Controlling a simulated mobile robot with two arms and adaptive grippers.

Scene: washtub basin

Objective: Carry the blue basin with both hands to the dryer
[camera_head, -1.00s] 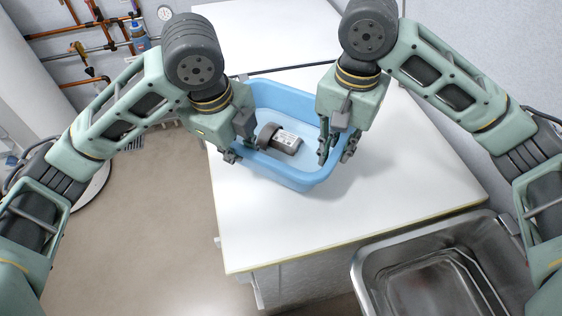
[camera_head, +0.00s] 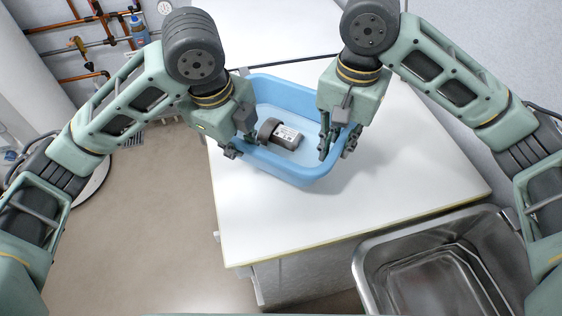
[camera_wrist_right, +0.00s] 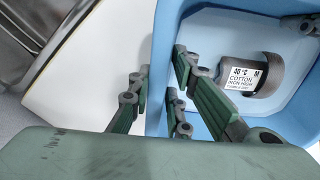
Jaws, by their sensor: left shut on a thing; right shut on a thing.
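The blue basin (camera_head: 297,173) is between my two grippers over the white table top, in the head view. My left gripper (camera_head: 240,147) is shut on the basin's left rim. My right gripper (camera_head: 337,143) is shut on the basin's right rim, and in the right wrist view its fingers (camera_wrist_right: 160,95) lie on both sides of the blue wall. Whether the basin touches the table is hard to tell. No dryer is recognisable.
The white table (camera_head: 400,190) has bare room right of and in front of the basin. A metal sink (camera_head: 440,270) stands at the lower right. Another white surface (camera_head: 275,35) lies behind. Copper pipes (camera_head: 65,50) run along the wall at upper left. Open floor (camera_head: 150,220) lies left.

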